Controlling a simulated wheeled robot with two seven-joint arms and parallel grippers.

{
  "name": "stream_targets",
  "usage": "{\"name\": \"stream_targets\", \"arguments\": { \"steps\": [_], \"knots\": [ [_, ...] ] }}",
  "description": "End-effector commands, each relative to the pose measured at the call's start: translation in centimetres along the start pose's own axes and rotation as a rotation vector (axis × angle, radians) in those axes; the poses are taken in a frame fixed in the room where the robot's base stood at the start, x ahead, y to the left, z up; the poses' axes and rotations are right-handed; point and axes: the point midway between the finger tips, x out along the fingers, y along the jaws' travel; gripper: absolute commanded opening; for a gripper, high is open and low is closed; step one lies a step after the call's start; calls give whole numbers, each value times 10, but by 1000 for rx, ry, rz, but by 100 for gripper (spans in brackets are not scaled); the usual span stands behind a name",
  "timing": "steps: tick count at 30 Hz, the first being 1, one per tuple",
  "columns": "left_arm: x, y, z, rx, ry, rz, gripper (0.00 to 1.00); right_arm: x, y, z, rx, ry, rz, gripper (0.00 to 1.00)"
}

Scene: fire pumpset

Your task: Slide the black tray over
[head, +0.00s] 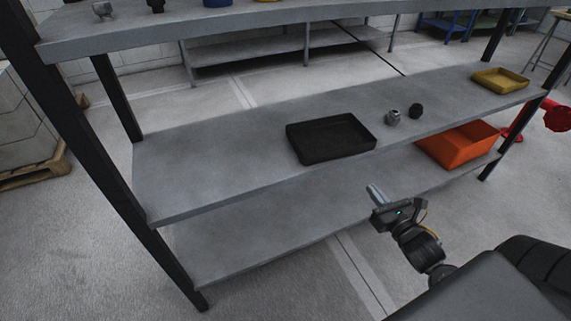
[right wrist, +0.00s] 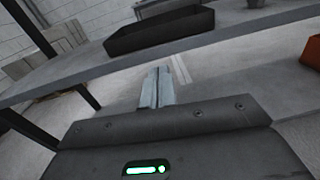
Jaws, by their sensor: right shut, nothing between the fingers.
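The black tray (head: 331,139) is a shallow open tray lying on the middle shelf (head: 215,165) of a grey rack, close to the shelf's front edge. It also shows in the right wrist view (right wrist: 160,35), beyond and above the fingers. My right gripper (head: 374,191) is shut and empty, in front of the rack and apart from the tray, toward the right. Its closed fingers also show in the right wrist view (right wrist: 157,84), pointing toward the shelf edge below the tray. My left gripper is not in view.
A yellow tray (head: 499,81) lies farther right. An orange bin (head: 458,146) sits on the lower shelf. The middle shelf left of the black tray is clear. Dark posts (head: 115,95) bound the rack.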

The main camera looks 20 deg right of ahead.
Motion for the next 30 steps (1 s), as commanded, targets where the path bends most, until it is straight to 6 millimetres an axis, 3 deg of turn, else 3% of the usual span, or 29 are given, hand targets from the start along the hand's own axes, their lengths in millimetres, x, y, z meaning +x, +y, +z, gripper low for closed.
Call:
{"name": "stream_targets", "arguments": {
  "steps": [7,11,24,30],
  "knots": [
    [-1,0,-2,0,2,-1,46,1,4,10,-51,-24,14,0],
    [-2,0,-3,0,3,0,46,10,5,11,-50,-27,14,0],
    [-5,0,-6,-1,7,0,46,96,6,12,-47,-26,12,0],
    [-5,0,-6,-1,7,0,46,125,6,13,-47,-25,12,0]
  ]
}}
